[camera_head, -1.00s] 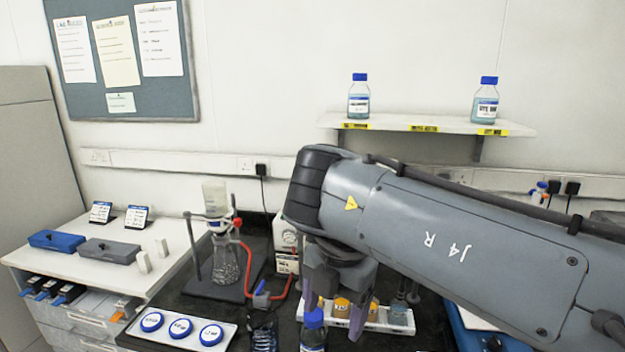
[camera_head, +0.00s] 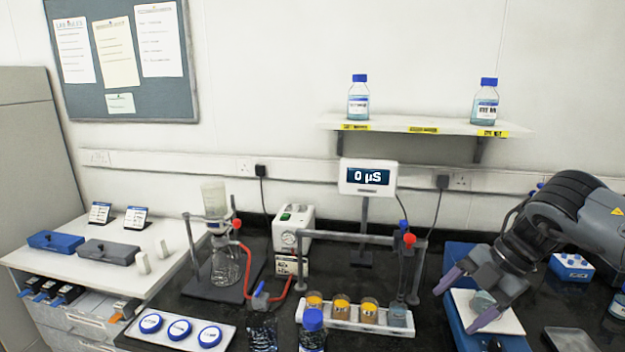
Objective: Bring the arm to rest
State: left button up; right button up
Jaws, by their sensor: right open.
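My right arm reaches in from the right edge in the head view. Its right gripper (camera_head: 456,302) is open, with two purple-grey fingers spread apart. It hangs over a blue device with a white top plate (camera_head: 508,320) at the right of the bench. A small clear, bluish vessel (camera_head: 483,303) shows on the white plate, between and behind the fingers; whether a finger touches it I cannot tell. My left gripper does not show.
A white rack (camera_head: 345,321) with several small jars stands left of my gripper, under a grey frame (camera_head: 350,236). A display (camera_head: 368,177) reads 0 µS. A blue-capped bottle (camera_head: 312,332) stands in front. A shelf (camera_head: 400,122) with two bottles is above.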

jog(key=s+a+f+n+y, duration=0.1)
jog(key=s+a+f+n, duration=0.1)
jog(key=a+f, duration=0.7)
jog(key=s+a+f+n, duration=0.1)
jog(key=a+f, duration=0.6)
jog(key=f, duration=0.5)
jog(key=s+a+f+m+t+y, duration=0.2)
jog(key=s+a+f, duration=0.25)
jog(key=a, duration=0.35)
jog(key=s+a+f+m+t+y, duration=0.2)
jog(key=s+a+f, duration=0.1)
jog(key=s+a, duration=0.3)
jog(key=s+d+f+m+t+h, duration=0.2)
jog(key=d+m+h, duration=0.3)
jog(key=d, duration=0.4)
jog(key=s+d+f+m+t+h, duration=0.2)
jog(key=s+d+m+h, duration=0.15)
jog(key=d+m, duration=0.45)
jog(key=s+d+f+m+g+h, duration=0.2)
jog(key=s+d+m+g+h, duration=0.35)
jog(key=s+d, duration=1)
jog(key=w+a+m+y, duration=0.1)
jog(key=a+m+y, duration=0.2)
jog(key=a, duration=0.5)
notch_tip(320, 180, up, 39)
jog(key=p, duration=3.9)
jog(key=shift+d+p, duration=0.15)
jog(key=shift+p, duration=0.25)
